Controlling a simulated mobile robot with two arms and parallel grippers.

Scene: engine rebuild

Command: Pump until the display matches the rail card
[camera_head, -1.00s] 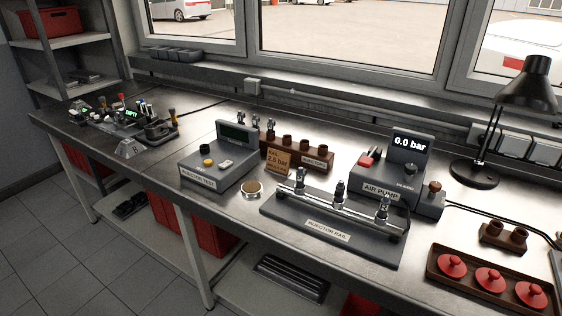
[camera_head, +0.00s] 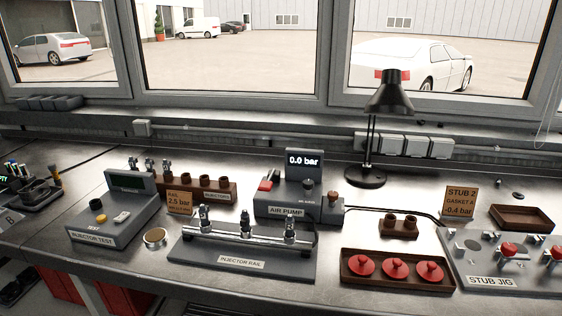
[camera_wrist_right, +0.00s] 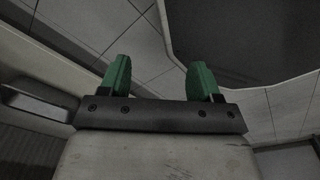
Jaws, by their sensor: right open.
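The air pump (camera_head: 285,211) stands at the middle of the bench in the head view. Its display (camera_head: 303,160) reads 0.0 bar. A red part (camera_head: 266,185) sits on its left and a brown-topped knob (camera_head: 333,197) on its right. The rail card (camera_head: 180,202) is a tan card reading 2.5 bar, behind the injector rail. The injector rail (camera_head: 243,262) holds several upright injectors, in front of the pump. My right gripper (camera_wrist_right: 160,78) shows in the right wrist view, its green fingers apart and empty. My left gripper is in neither view.
The injector test box (camera_head: 100,232) stands at the left, with a round cup (camera_head: 155,237) beside it. A dark tray (camera_head: 370,285) with red knobbed caps lies at the front right. The stub jig (camera_head: 492,283) is at the far right. A black lamp (camera_head: 378,110) stands behind.

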